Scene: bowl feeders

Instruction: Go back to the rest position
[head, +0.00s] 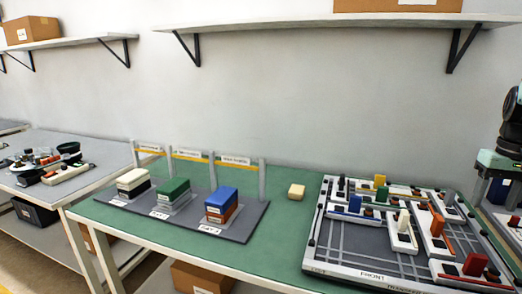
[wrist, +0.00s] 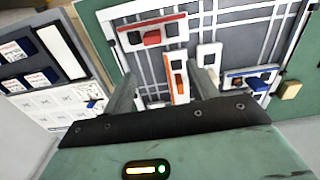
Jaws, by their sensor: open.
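My gripper (wrist: 165,85) shows in the wrist view with its two fingers spread apart and nothing between them. It is above the grey board (wrist: 212,18) with white blocks and coloured pieces. In the head view only part of my arm shows at the right edge, and the fingertips cannot be made out there. The same board (head: 345,243) lies on the right of the green table in the head view.
The green table (head: 285,238) also bears a dark base (head: 245,228) with white, green and blue-topped stacks. A cream block (head: 297,191) lies between base and board. Shelves (head: 300,26) hang on the wall above. A second table (head: 35,195) stands at left.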

